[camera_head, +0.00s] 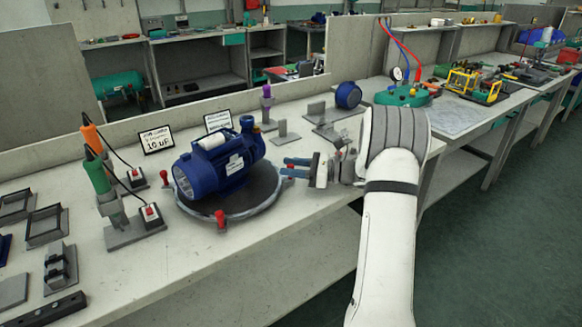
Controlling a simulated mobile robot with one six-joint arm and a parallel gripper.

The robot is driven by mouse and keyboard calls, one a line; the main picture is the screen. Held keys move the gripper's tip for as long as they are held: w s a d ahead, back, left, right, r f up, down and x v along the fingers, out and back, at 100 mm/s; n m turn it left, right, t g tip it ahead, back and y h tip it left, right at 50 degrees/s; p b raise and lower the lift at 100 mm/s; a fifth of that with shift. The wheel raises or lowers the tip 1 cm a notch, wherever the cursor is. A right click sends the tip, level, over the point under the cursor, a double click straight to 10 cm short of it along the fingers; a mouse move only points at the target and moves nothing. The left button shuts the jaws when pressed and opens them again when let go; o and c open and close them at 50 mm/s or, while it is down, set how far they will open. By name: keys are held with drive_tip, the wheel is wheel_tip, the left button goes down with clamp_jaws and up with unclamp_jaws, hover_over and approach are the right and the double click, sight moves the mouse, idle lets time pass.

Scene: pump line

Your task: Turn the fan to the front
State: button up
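A blue pump (222,165) lies on a dark round turntable (262,190) on the bench. Its round end (183,181), apparently the fan end, faces left and toward the near edge of the bench. Red-topped pegs (221,219) stand at the turntable's rim. My gripper (288,168) is right of the turntable, its two blue fingers pointing left toward the pump. I cannot tell whether the fingertips touch the turntable.
An orange-handled tool (92,135) and a green-handled tool (98,175) stand left of the pump. Two label cards (156,139) stand behind it. A small blue motor (348,95) and metal brackets lie at the back right. Trays lie at far left.

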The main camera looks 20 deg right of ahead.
drive_tip(key=v, duration=0.7)
drive_tip(key=shift+s+d, duration=0.1)
drive_tip(key=shift+d, duration=0.1)
drive_tip(key=shift+c, duration=0.5)
